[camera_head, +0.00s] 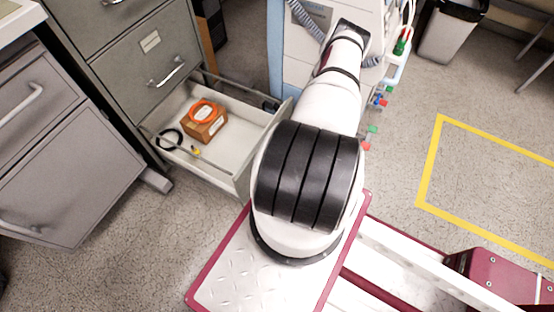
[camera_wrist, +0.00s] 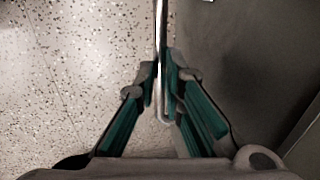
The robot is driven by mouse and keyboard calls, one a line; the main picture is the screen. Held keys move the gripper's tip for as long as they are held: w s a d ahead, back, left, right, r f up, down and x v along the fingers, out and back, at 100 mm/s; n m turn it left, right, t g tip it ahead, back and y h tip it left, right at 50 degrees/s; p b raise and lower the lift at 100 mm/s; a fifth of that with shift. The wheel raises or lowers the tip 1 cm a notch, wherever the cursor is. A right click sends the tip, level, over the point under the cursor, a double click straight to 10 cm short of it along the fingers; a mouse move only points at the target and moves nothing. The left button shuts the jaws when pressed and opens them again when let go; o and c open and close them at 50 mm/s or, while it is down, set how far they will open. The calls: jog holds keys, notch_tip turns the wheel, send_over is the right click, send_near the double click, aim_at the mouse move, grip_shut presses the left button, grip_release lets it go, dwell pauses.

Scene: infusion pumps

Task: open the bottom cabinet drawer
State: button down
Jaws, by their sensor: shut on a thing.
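The bottom drawer (camera_head: 223,158) of the grey filing cabinet (camera_head: 125,72) stands pulled out in the head view, with its pale inside showing. My arm covers the right end of its front, and my gripper is hidden there. In the wrist view my gripper (camera_wrist: 161,78) has its green-padded fingers closed on a thin metal handle (camera_wrist: 161,25). A dark grey panel (camera_wrist: 240,70), seemingly the drawer front, lies to the right of the handle.
A grey cabinet (camera_head: 75,170) stands left. White medical equipment (camera_head: 297,70) stands behind my arm. Speckled floor is clear at the lower left.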

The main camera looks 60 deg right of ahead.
jog(key=shift+s+f, duration=0.1)
jog(key=shift+s, duration=0.05)
jog(key=c, duration=1.7)
grip_release()
jog(key=r, duration=0.4)
jog(key=s+r, duration=0.1)
jog(key=r, duration=0.3)
jog(key=s+r, duration=0.1)
jog(key=r, duration=0.3)
jog(key=shift+s+d, duration=0.1)
jog(key=shift+s+f, duration=0.1)
